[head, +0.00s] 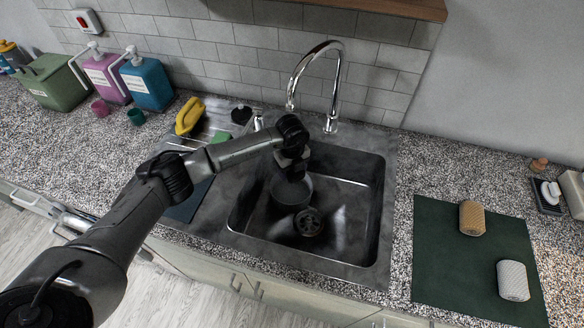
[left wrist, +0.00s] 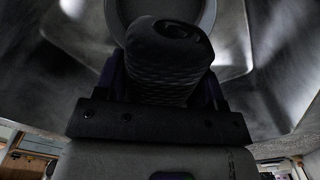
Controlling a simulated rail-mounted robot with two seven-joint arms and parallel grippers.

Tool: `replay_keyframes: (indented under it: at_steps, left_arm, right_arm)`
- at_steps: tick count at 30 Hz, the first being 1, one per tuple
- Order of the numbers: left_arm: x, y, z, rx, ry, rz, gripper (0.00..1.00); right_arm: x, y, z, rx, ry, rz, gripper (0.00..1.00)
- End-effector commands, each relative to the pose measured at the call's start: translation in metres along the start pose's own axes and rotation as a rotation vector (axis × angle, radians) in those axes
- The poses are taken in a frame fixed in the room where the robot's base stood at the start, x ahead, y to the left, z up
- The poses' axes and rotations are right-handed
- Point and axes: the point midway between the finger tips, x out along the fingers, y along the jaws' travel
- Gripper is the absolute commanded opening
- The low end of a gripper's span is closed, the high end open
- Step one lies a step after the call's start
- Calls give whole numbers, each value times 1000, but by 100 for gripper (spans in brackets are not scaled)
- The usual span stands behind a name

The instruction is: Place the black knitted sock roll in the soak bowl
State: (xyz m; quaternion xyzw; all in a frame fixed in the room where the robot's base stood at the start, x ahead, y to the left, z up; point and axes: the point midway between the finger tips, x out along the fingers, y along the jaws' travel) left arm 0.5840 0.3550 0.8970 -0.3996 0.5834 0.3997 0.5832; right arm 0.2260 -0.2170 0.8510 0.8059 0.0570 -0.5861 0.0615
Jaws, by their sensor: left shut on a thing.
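The black knitted sock roll (left wrist: 168,75) is between the fingers of my left gripper (left wrist: 163,92), which is shut on it. In the head view my left gripper (head: 292,168) hangs down over the sink, and the dark roll can hardly be told from it. In the left wrist view the bowl's rim (left wrist: 207,22) curves behind the roll. I cannot tell how far the roll is above the rim. My right gripper is not in view.
A green mat (head: 450,265) at right holds a tan roll (head: 472,218) and a white roll (head: 513,281). Dispensers (head: 147,84) stand far left.

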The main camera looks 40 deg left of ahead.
Motion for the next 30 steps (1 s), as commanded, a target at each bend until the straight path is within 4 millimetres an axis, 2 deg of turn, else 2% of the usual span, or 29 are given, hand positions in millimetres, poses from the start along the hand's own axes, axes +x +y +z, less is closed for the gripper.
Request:
replay_keyframes:
  at_steps: [1, 21, 30]
  left_arm:
    - [8, 0, 0, 0, 0, 0, 40]
    - [82, 0, 0, 1, 0, -1, 40]
    - [94, 0, 0, 1, 0, -1, 40]
  right_arm:
    - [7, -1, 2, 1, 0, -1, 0]
    - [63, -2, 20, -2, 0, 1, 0]
    - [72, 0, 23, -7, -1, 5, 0]
